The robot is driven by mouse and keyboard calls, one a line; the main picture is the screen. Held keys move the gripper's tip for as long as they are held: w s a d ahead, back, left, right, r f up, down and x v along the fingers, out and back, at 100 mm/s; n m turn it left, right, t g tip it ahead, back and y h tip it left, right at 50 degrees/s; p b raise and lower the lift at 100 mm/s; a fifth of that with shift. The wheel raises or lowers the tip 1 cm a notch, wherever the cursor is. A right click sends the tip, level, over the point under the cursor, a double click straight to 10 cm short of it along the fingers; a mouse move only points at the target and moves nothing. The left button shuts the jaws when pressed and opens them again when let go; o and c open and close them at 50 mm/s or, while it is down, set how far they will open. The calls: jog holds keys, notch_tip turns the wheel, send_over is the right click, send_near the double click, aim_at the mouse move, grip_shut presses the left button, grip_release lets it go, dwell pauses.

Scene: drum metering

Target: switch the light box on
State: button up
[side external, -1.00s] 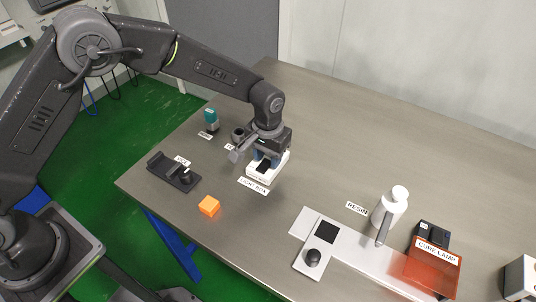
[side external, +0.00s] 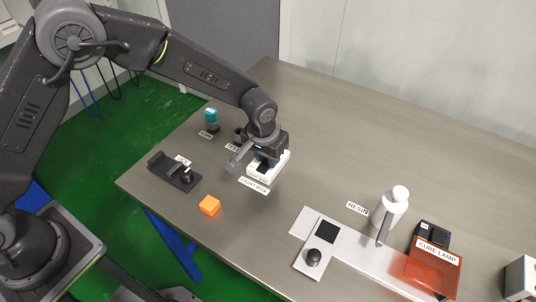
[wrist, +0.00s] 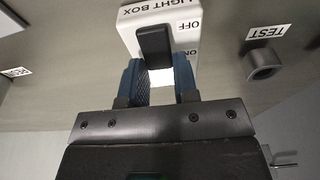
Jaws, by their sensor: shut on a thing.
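The white light box (side external: 267,172) stands on the table behind its name label. In the wrist view the light box (wrist: 187,40) shows a black switch lever (wrist: 154,44) and the marks OFF and ON. My gripper (wrist: 160,75) is at the ON side, its blue fingers on either side of the lever's near end and shut on it. A bright white patch shows between the fingers; I cannot tell whether it is lit. In the side view my gripper (side external: 262,161) is low over the light box and hides part of its top.
A teal-capped bottle (side external: 211,119) and the TEST holder (wrist: 264,66) are close by. The resin bottle (side external: 390,208) and orange cure lamp (side external: 432,272) stand to the right. The table behind is clear.

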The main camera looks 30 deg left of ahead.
aim_at(263, 168)
jog(key=o, duration=0.9)
jog(key=r, duration=0.4)
jog(key=s+r, duration=0.1)
jog(key=r, duration=0.4)
jog(key=s+r, duration=0.1)
jog(key=r, duration=0.3)
jog(key=shift+s+r, duration=0.2)
jog(key=shift+r, duration=0.1)
